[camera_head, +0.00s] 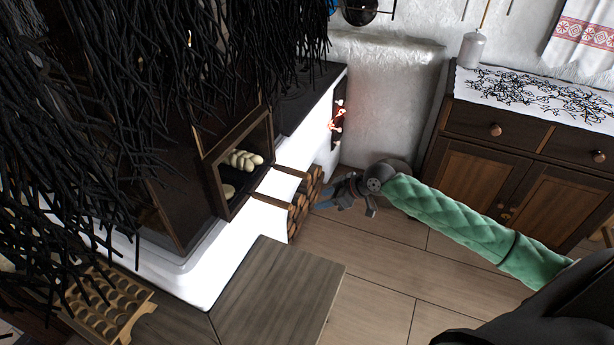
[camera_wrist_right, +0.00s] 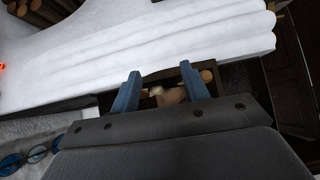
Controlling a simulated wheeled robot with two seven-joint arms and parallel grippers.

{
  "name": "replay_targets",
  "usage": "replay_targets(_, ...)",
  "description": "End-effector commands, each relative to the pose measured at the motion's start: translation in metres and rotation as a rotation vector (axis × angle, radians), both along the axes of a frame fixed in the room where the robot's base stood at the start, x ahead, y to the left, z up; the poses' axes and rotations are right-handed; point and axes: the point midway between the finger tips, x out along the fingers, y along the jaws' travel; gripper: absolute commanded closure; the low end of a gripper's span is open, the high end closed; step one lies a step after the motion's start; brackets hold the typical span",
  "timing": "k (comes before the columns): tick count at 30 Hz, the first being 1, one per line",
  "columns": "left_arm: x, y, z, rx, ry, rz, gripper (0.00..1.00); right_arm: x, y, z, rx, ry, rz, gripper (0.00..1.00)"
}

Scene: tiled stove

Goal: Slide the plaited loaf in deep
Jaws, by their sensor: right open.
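The pale plaited loaf (camera_head: 243,160) sits inside the square oven opening of the stove in the head view, towards the back right of the opening. The oven frame (camera_head: 212,180) is dark brown. Another pale item (camera_head: 229,191), partly hidden, lies nearer the front of the opening. My right gripper (camera_head: 345,196) is open and outside the oven, to the right of the stove near the log stack, apart from the loaf. In the right wrist view its two blue fingers (camera_wrist_right: 160,88) are spread, with a small tan and brown shape seen between them. My left gripper is not in view.
Stacked logs (camera_head: 303,207) stand between the white stove front (camera_head: 280,185) and my right gripper. A grey-brown tabletop (camera_head: 285,295) is in front. Black strands hang over the upper left. A wooden cabinet (camera_head: 500,140) stands right. Floor is clear in the middle.

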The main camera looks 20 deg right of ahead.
Motion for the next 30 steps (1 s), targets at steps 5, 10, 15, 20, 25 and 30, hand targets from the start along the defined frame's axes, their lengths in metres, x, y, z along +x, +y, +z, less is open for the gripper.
replay_targets(5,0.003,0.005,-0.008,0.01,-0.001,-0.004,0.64,0.031,-0.035,0.043,0.018,-0.059,-0.015,0.55)
replay_targets(10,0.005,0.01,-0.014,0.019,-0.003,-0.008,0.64,0.043,-0.05,0.061,0.03,-0.085,-0.025,0.55)
replay_targets(15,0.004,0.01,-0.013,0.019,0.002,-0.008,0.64,0.047,-0.049,0.061,0.033,-0.089,-0.026,0.55)
replay_targets(20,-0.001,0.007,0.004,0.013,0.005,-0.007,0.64,0.053,-0.044,0.055,0.034,-0.089,-0.026,0.55)
replay_targets(25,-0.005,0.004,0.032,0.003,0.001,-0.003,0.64,0.06,-0.037,0.047,0.033,-0.089,-0.026,0.55)
replay_targets(30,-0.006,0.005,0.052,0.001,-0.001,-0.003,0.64,0.066,-0.032,0.04,0.033,-0.088,-0.027,0.55)
